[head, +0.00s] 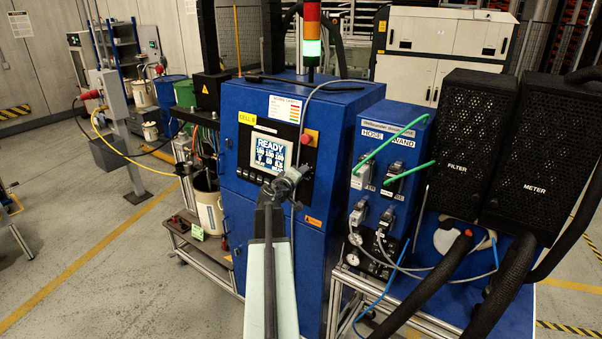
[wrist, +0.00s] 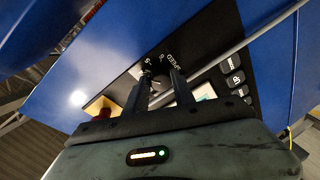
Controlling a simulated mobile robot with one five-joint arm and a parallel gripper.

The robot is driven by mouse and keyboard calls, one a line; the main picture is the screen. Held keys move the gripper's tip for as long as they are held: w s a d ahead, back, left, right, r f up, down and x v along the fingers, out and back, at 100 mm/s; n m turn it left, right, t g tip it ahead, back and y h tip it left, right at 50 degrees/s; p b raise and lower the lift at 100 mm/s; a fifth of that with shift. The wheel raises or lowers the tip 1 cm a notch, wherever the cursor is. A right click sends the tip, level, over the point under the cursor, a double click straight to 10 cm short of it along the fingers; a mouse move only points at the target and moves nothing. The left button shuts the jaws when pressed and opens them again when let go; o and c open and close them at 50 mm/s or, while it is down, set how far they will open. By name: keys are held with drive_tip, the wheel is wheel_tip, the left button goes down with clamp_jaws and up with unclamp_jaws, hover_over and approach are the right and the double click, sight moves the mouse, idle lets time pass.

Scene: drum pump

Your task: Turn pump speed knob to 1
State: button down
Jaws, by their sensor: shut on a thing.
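The pump speed knob (wrist: 158,80) is a small dark round knob on the black front panel, in the middle of the wrist view. The word SPEED and a few scale marks show beside it; I cannot tell where it points. My gripper (wrist: 160,76) is shut on the knob, with one dark finger on each side. In the head view my gripper (head: 299,174) is at the panel of the blue cabinet (head: 265,210), just right of and below the display, and the knob is hidden there.
The lit display (head: 271,152) reads READY. A red button (head: 306,139) sits above my gripper. A grey hose runs close past the gripper. Right of the cabinet stand a blue hose and wand unit (head: 388,150) and black mesh boxes (head: 470,140).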

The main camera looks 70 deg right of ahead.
drive_tip(key=shift+w+d+n+g+y+p, duration=0.25)
drive_tip(key=shift+n+g, duration=0.6)
drive_tip(key=shift+n, duration=3.5)
drive_tip(key=shift+w+a+n+g+y+p, duration=0.15)
drive_tip(key=shift+n+g+y+p, duration=0.55)
drive_tip(key=shift+n, duration=3.7)
drive_tip(key=shift+w+d+n+g+y+p, duration=0.15)
drive_tip(key=shift+n+g, duration=0.9)
drive_tip(key=shift+n, duration=3.3)
drive_tip(key=shift+a+r+n, duration=0.1)
drive_tip(key=shift+n, duration=0.2)
drive_tip(key=c, duration=1.1)
unclamp_jaws()
drive_tip(key=shift+o, duration=0.2)
drive_tip(key=shift+s, duration=0.1)
